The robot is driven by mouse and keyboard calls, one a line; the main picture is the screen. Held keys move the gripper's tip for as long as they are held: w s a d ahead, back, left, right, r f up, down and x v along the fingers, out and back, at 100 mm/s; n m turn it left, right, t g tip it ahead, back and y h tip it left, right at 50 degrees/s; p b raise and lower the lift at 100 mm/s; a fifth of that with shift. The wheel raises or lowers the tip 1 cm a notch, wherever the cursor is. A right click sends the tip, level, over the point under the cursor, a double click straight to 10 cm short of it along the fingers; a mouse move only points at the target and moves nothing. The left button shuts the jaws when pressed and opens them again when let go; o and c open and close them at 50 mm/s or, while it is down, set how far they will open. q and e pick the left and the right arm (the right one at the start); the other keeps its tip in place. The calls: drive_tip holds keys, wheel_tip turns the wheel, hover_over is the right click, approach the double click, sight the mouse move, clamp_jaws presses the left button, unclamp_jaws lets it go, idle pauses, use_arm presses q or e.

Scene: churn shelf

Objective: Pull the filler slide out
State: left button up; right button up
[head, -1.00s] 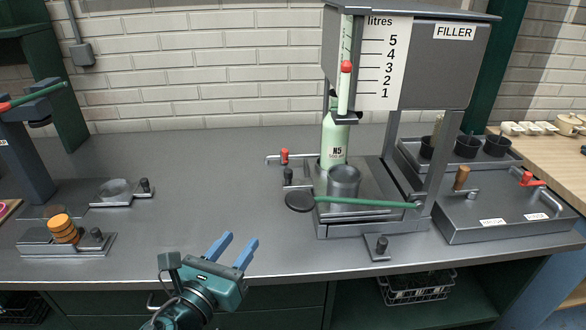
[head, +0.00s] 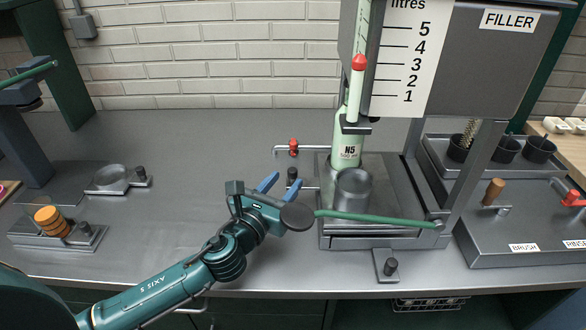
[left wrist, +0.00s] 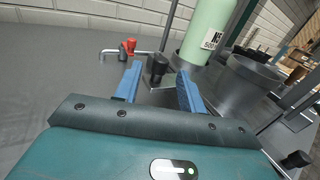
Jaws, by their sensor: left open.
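The filler (head: 462,60) is a grey box on posts over a metal base (head: 390,215). A slide with a black knob (head: 292,176) sticks out from the base's left side. Another small slide with a black knob (head: 389,267) is at the base's front. My left gripper (head: 281,185) is open and empty, its blue fingers close to the left knob. In the left wrist view the knob (left wrist: 157,66) shows just past and between the fingertips. Whether the fingers touch it I cannot tell. My right gripper is not in view.
A grey pot (head: 353,190) and a green bottle (head: 346,145) stand on the base. A green lever (head: 375,218) with a dark disc (head: 297,216) crosses in front, beside my left gripper. A red-handled tap (head: 293,147) is behind.

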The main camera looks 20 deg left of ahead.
sight(290, 176)
use_arm(q)
drive_tip(key=shift+w+d, duration=0.25)
drive_tip(key=shift+w, duration=0.9)
drive_tip(key=shift+w+d, duration=0.25)
drive_tip(key=shift+w, duration=0.9)
clamp_jaws()
